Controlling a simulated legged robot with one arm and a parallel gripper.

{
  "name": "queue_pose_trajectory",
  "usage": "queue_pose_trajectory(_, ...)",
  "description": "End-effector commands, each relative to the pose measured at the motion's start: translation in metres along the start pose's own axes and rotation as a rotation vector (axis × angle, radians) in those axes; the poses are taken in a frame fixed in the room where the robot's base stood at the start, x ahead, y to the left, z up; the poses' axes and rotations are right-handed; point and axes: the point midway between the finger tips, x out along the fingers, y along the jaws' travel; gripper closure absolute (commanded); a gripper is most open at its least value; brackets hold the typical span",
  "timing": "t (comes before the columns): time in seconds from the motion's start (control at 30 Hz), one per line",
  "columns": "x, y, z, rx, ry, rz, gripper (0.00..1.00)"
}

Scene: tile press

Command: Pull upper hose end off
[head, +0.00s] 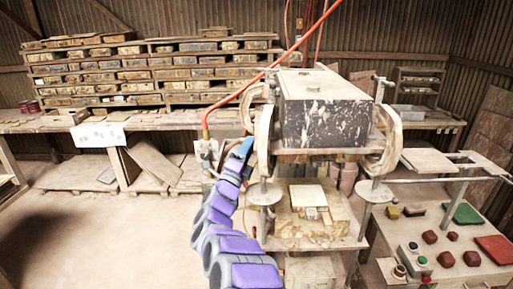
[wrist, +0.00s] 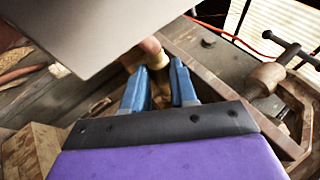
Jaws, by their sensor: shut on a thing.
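My gripper (head: 246,143) has blue fingers and is at the left side of the press (head: 322,108), beside its pale curved frame. In the wrist view my gripper (wrist: 158,88) is shut on a tan, rounded fitting (wrist: 153,58), which looks like a hose end. Its lower part is shaded between the fingers, and I cannot tell whether it is still seated. In the head view the fingers hide it. An orange hose (head: 262,77) slants from the top down to a pale fitting (head: 206,146), left of my gripper. A thin orange hose (wrist: 238,39) also shows in the wrist view.
A grey panel (wrist: 95,35) fills the wrist view's upper left, close to the fingers. A T-handled screw (wrist: 268,76) stands at the right. Shelves of tiles (head: 150,72) line the back wall. A control table (head: 440,240) is at the right; the left floor is clear.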

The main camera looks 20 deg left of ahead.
Motion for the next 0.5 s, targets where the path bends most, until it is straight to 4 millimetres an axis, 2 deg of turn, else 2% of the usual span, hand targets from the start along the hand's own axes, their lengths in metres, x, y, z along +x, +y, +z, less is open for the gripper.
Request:
queue_pose_trajectory(0.03, -0.007, -0.005, 0.017, 0.009, -0.028, -0.002, 1.0)
queue_pose_trajectory(0.5, -0.011, -0.005, 0.03, 0.01, -0.041, -0.003, 1.0)
